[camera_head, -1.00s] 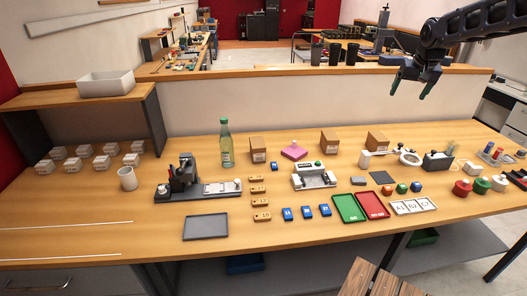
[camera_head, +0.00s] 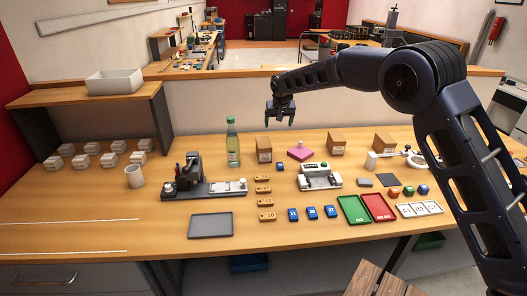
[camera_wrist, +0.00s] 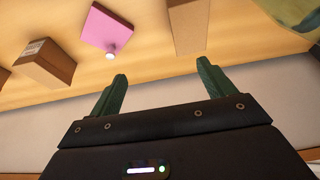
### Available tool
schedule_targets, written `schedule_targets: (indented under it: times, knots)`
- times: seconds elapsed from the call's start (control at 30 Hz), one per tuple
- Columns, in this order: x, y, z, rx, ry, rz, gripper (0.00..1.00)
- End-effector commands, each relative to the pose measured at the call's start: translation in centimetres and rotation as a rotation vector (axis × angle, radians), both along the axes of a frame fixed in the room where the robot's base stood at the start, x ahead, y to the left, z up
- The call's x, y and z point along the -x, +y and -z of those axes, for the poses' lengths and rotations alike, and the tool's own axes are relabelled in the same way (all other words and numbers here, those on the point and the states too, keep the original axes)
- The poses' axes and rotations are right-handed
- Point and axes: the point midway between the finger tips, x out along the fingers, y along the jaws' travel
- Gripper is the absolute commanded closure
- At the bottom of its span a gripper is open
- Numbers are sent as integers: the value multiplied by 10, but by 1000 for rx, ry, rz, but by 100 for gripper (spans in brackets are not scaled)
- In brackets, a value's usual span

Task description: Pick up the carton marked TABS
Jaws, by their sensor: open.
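Three brown cartons stand along the back of the bench in the head view: a left one (camera_head: 264,149), a middle one (camera_head: 337,144) and a right one (camera_head: 384,142). Their markings are too small to read, so I cannot tell which says TABS. My gripper (camera_head: 280,122) is open and empty, above and slightly behind the left carton in the picture. In the wrist view my gripper (camera_wrist: 161,72) shows two green fingers spread apart. One carton (camera_wrist: 188,25) lies beyond the fingertips, and a carton with a pale label (camera_wrist: 45,62) is to the left.
A green bottle (camera_head: 232,145) stands just left of the left carton. A pink block with a knob (camera_head: 300,153) lies between the left and middle cartons. A grey fixture (camera_head: 318,177) is in front. A low partition (camera_head: 200,110) runs behind the bench.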

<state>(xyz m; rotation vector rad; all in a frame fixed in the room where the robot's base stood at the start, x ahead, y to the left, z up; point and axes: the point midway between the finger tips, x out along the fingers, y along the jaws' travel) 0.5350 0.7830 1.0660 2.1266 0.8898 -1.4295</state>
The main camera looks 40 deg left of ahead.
Motion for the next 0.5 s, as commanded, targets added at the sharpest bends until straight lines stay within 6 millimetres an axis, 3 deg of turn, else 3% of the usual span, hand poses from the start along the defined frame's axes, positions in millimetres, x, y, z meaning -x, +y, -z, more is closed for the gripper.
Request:
schedule_targets:
  times: [0.1,0.2,0.5]
  knots:
    - [25,27,21,1,-4,-28,18]
    - [35,37,29,1,-5,-36,18]
    - [32,46,54,2,-5,-39,18]
